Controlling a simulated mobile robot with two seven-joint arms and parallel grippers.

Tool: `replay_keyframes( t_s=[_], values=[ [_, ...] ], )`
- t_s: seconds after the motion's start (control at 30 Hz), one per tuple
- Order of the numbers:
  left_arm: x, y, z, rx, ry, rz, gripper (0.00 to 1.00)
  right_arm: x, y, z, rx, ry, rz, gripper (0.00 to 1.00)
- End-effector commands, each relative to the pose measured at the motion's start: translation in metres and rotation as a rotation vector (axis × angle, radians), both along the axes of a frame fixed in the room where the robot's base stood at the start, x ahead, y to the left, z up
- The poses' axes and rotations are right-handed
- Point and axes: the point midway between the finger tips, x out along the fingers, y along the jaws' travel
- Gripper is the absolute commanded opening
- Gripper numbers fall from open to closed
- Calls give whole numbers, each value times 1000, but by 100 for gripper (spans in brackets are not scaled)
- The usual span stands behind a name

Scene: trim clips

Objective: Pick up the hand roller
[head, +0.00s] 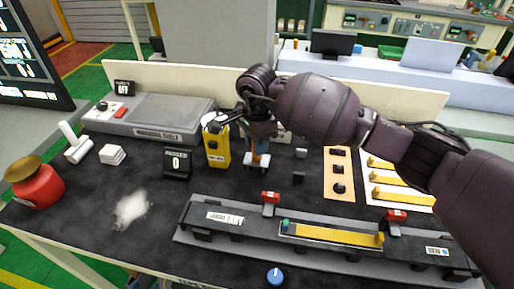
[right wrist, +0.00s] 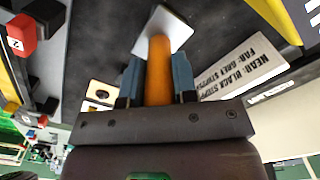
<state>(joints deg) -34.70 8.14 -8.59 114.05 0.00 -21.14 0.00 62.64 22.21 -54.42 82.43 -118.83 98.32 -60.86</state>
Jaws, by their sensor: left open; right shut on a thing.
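My right gripper is shut on the orange handle, with a blue-grey finger on each side in the right wrist view (right wrist: 158,80). I cannot tell whether the white end touches the mat. My left gripper is in neither view.
A yellow box (head: 216,147) stands close left of the right gripper. A long grey fixture (head: 200,237) with red clamps and a yellow strip lies in front. A red pot (head: 38,187) and a white T-shaped item (head: 75,145) stand at the left. A tan board (head: 340,175) lies at right.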

Motion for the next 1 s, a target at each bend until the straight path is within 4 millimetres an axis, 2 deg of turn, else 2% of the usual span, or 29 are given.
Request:
replay_keyframes(
  t_s=[0.4, 0.6, 0.8, 1.0],
  values=[
    [5, -1, 4, 0, -11, -2, 43, 1, 0, 105, -1, -6, 2, 0],
    [5, -1, 3, 0, -11, -2, 43, 1, 0, 148, -1, -6, 1, 0],
    [5, -1, 3, 0, -9, -2, 43, 1, 0, 173, 0, -2, 1, 0],
    [2, 0, 1, 0, -5, -2, 43, 0, 0, 182, 0, -1, 1, 0]
  ],
)
